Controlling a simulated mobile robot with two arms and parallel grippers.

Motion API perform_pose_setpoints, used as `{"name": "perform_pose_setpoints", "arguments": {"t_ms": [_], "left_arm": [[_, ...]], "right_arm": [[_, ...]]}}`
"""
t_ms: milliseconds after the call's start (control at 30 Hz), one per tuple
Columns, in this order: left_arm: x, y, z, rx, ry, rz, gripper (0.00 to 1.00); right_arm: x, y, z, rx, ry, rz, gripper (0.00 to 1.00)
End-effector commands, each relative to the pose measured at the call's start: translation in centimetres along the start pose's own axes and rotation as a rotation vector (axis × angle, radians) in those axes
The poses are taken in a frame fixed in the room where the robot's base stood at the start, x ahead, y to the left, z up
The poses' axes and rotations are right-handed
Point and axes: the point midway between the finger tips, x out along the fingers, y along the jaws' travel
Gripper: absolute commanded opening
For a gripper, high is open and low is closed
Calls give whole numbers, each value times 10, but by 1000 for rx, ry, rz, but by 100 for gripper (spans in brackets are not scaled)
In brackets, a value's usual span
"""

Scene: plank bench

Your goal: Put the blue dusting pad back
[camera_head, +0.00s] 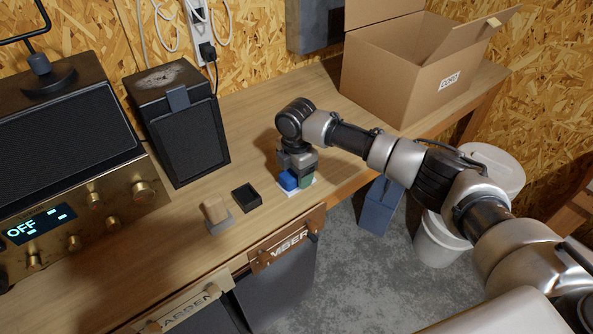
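The blue dusting pad (288,181) is a small blue block near the front edge of the plank bench. It is beside a green piece (306,180), above a thin white base (293,191). My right gripper (297,172) points down right over the pad. Its fingers are mostly hidden, so I cannot tell whether they are closed on the pad or only close to it. A small black open tray (246,198) lies to the left on the bench. My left gripper is not in view.
A wood-topped block (215,212) sits left of the tray. A black speaker (180,125) and a brass-fronted radio (80,170) stand further left. An open cardboard box (395,80) is at the back right. Dark bags (280,280) hang below the front edge. The bench behind my gripper is clear.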

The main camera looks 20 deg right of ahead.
Motion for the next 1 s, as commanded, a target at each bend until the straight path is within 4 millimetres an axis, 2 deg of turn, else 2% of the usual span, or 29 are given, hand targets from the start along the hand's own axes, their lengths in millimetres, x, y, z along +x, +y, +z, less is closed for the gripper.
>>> {"name": "perform_pose_setpoints", "arguments": {"t_ms": [33,100,333,467,567,800,1000], "left_arm": [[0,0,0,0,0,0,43],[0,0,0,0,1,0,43],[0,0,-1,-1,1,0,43],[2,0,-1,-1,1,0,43],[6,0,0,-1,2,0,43],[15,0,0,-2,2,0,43],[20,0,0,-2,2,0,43]], "right_arm": [[0,0,0,0,0,0,70],[0,0,0,0,0,0,78],[0,0,0,-1,0,-1,78],[-7,0,0,-1,1,2,78],[-21,1,0,-2,1,4,78],[-70,1,0,-1,1,4,78],[-99,1,0,0,0,2,78]]}}
